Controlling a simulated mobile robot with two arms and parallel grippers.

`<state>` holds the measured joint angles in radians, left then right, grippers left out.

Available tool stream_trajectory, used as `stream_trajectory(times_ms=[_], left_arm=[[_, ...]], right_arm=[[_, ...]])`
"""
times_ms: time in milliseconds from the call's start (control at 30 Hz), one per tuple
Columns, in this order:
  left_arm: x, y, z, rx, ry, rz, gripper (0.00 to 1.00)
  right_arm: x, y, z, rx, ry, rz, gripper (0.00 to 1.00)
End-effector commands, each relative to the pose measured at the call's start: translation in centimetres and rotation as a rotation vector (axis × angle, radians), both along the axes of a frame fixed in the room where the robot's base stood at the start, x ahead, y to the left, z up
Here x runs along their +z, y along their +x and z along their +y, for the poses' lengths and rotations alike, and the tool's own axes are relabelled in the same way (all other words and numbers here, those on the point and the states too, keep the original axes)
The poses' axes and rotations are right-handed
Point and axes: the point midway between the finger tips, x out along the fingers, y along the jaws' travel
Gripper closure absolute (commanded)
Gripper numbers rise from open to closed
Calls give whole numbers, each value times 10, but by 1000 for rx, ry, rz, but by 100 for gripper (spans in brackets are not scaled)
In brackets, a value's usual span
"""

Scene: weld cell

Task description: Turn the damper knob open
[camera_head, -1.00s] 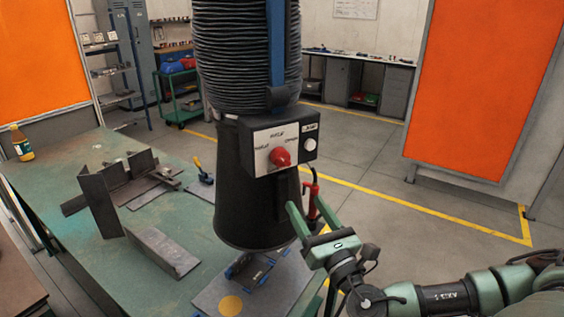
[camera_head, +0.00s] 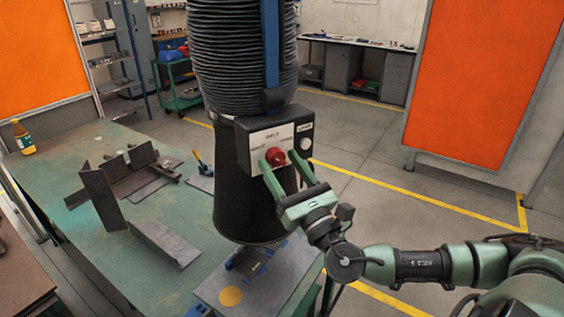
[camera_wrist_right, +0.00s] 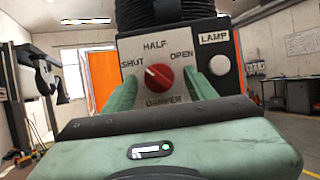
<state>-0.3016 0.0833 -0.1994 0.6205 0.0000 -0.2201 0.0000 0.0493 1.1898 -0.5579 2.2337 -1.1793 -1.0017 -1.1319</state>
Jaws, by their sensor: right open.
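The red damper knob (camera_head: 275,157) sits on the light label plate of a black control box (camera_head: 240,150) on the extraction hood. In the right wrist view the knob (camera_wrist_right: 160,77) has a white mark pointing to the left, towards SHUT; HALF is at the top and OPEN at the right. My right gripper (camera_head: 281,168) is open at the knob, with one finger on each side. In the wrist view the fingers (camera_wrist_right: 162,92) show a gap to the knob on both sides. My left gripper is not in view.
A white lamp button (camera_head: 305,143) is right of the knob. The black hood (camera_head: 240,205) hangs over the green table (camera_head: 85,235), which holds angled steel plates (camera_head: 105,200) and a bottle (camera_head: 23,138). An orange screen (camera_head: 485,85) stands at the right.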

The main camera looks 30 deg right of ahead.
Motion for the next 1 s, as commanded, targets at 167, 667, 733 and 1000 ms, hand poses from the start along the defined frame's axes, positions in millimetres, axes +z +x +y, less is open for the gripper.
stream_trajectory(times_ms=[167,667,733,1000], left_arm=[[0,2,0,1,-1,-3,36],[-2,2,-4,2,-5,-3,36],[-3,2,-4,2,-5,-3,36],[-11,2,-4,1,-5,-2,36]], right_arm=[[-1,0,0,0,0,0,43],[-1,0,0,0,25,-2,100],[-1,0,1,0,46,-5,100],[-1,0,2,0,217,-15,100]])
